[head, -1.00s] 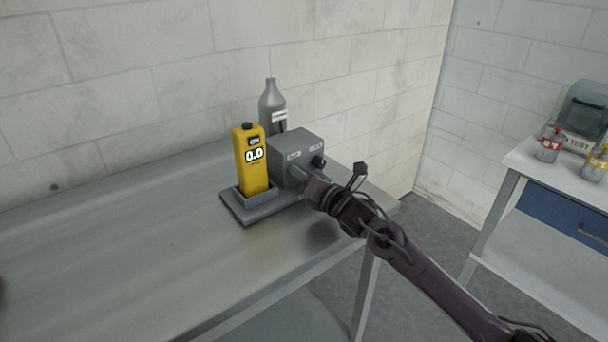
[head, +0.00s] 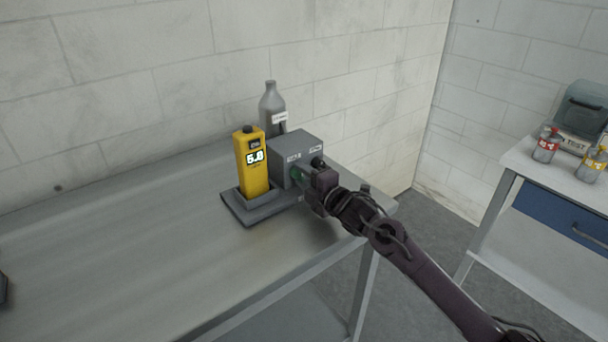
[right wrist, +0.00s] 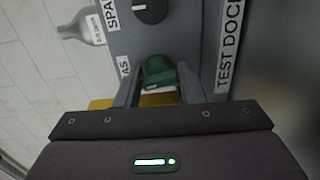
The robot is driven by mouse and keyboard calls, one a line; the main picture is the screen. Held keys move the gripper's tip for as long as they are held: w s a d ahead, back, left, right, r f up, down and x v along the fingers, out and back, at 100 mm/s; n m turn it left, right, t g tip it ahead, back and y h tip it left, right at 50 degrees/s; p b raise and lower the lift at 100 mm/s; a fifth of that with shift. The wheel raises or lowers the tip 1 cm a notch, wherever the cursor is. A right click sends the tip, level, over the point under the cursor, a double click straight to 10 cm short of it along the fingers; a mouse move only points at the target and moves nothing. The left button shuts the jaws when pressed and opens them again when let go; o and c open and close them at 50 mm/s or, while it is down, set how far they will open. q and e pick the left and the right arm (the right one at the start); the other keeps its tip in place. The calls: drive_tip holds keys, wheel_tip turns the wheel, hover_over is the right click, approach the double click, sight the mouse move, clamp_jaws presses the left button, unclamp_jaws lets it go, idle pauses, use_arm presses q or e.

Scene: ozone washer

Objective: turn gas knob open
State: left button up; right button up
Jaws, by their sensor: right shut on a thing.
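The grey test dock box (head: 298,147) stands on the metal table. Its green gas knob (head: 297,173) is on the front face, partly hidden by my right gripper (head: 306,181). In the right wrist view the green knob (right wrist: 155,75) sits between the two fingers of the right gripper (right wrist: 165,88), which is shut on it. The wrist looks rolled, with the dock's labels running upright along the picture. The yellow detector (head: 252,165) stands in the cradle beside the box and its screen seems to read 5.0. My left gripper cannot be made out.
A black knob (head: 318,162) sits to the right of the green one; it also shows in the right wrist view (right wrist: 150,9). A grey gas bottle (head: 272,106) stands behind the box. A side bench (head: 520,160) holds small bottles.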

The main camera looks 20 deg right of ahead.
drive_tip(key=shift+d+r+m, duration=0.1)
drive_tip(key=shift+r+m, duration=0.1)
drive_tip(key=shift+m, duration=0.6)
drive_tip(key=o, duration=0.7)
drive_tip(key=shift+o, duration=0.6)
drive_tip(key=shift+f, duration=0.1)
drive_tip(key=shift+s+d+f, duration=0.1)
drive_tip(key=shift+s, duration=0.15)
drive_tip(key=v, duration=0.7)
drive_tip(key=shift+s+b, duration=0.1)
drive_tip(key=shift+b, duration=0.25)
